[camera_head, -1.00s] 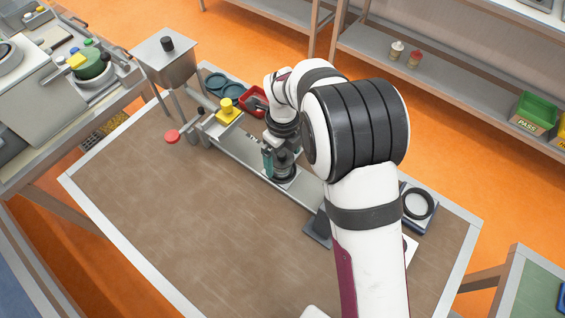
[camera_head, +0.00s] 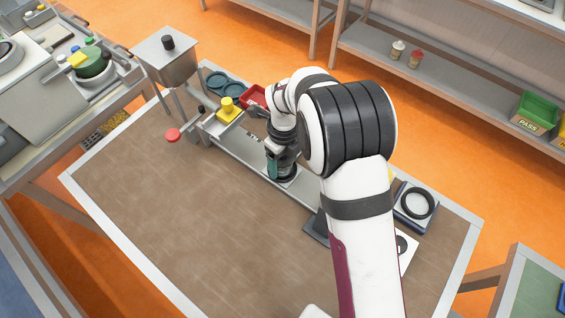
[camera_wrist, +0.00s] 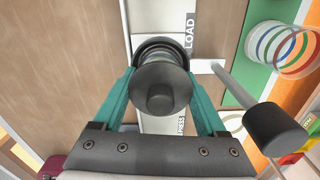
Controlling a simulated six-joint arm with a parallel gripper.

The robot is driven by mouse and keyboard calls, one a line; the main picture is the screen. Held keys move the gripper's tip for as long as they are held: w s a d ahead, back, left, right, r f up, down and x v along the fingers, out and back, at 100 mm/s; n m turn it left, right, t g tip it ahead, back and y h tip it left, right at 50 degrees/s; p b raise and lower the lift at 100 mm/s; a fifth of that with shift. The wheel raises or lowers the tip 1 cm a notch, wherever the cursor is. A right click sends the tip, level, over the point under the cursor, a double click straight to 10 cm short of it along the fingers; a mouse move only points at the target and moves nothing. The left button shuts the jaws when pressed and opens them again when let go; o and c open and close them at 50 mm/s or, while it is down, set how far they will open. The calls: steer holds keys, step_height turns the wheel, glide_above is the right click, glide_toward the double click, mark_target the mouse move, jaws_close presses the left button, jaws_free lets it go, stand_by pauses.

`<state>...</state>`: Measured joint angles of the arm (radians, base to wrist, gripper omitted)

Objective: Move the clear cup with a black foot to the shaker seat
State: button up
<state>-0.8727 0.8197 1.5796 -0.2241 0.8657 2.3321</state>
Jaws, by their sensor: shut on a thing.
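My gripper (camera_wrist: 160,82) points down, its two teal fingers closed on the sides of a round, dark-topped piece with a knob, which I take to be the clear cup with a black foot (camera_wrist: 160,98). Its wider black ring shows below, by the LOAD label, in the wrist view. In the head view the teal finger (camera_head: 272,167) and the dark base of the cup (camera_head: 287,177) are over the grey rail; whether the base touches it I cannot tell. My arm hides part of the rail. I cannot make out which place is the shaker seat.
A grey rod with a black end (camera_wrist: 275,128) lies close to the right finger. A clear banded cylinder (camera_wrist: 283,48) stands at upper right. A yellow block (camera_head: 229,112), a red tray (camera_head: 254,96) and a hopper (camera_head: 168,62) are left of the arm. The brown tabletop (camera_head: 190,215) is clear in front.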

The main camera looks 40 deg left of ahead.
step_height(320, 180, up, 8)
steer(key=shift+r, duration=0.15)
steer(key=shift+w+d+r, duration=0.8)
steer(key=shift+w+d, duration=0.05)
steer(key=shift+d, duration=0.1)
steer(key=w+d+f+m, duration=0.1)
steer(key=w+d, duration=0.2)
steer(key=d, duration=0.7)
steer(key=w+d+m, duration=0.2)
steer(key=w+d, duration=0.1)
steer(key=d, duration=0.7)
steer(key=w+d+f+m, duration=0.1)
steer(key=w+d, duration=0.3)
steer(key=d, duration=0.7)
steer(key=shift+s+a+f, duration=0.1)
steer(key=shift+f, duration=0.85)
steer(key=shift+s+a+f, duration=0.1)
steer(key=shift+f, duration=0.85)
steer(key=shift+f, duration=0.25)
steer(key=shift+f, duration=1)
steer(key=o, duration=1.3)
